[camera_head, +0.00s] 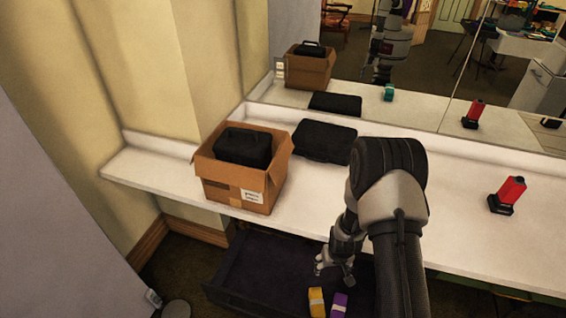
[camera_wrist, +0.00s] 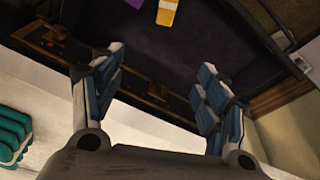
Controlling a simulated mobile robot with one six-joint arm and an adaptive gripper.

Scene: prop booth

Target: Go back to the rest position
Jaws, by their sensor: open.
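My gripper (camera_head: 335,272) hangs below my bent arm, over the open dark drawer under the white counter. It is open and empty. In the wrist view its two blue-padded fingers stand wide apart (camera_wrist: 158,65) with nothing between them. The drawer (camera_head: 255,262) also fills the upper part of the wrist view (camera_wrist: 205,45). A yellow item (camera_head: 317,300) and a purple item (camera_head: 339,304) lie in it, apart from the fingers; the yellow one (camera_wrist: 168,11) shows at the top of the wrist view.
A cardboard box (camera_head: 232,193) holding a black case (camera_head: 243,147) stands on the counter (camera_head: 150,176). A flat black case (camera_head: 325,141) lies behind it. A red-and-black item (camera_head: 510,193) stands right. A teal item (camera_wrist: 12,135) shows in the wrist view. A mirror (camera_head: 420,110) backs the counter.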

